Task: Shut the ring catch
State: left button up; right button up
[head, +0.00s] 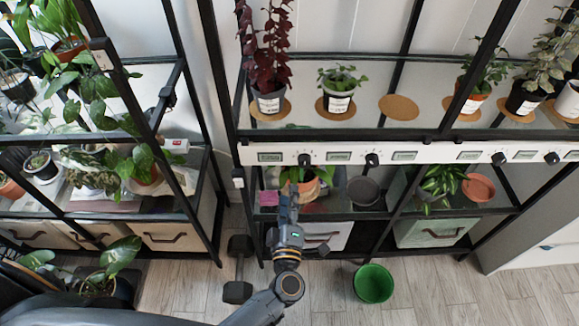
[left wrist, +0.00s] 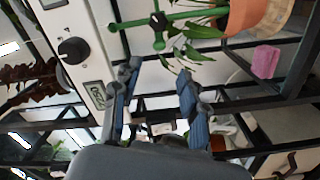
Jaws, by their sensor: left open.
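In the left wrist view a green bar frame with a small black piece (left wrist: 158,20) at its crossing stands beside a terracotta pot (left wrist: 258,18) with long green leaves. This looks like the plant's ring catch; whether it is open or shut I cannot tell. My left gripper (left wrist: 159,82) is open, its two fingers apart with nothing between them, just short of the green frame. In the head view my left gripper (head: 288,205) is in front of the potted plant (head: 301,184) on the lower shelf, and hides part of it. My right gripper is not in view.
A white control strip (head: 350,153) with black knobs runs above the shelf; it lies close to one finger in the left wrist view (left wrist: 80,20). A pink block (head: 268,198) and a dark bowl (head: 363,190) flank the plant. A green bucket (head: 373,283) and a dumbbell (head: 238,270) are on the floor.

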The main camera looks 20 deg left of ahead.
pick_arm(q)
jog(key=x, duration=1)
jog(key=shift+c, duration=0.3)
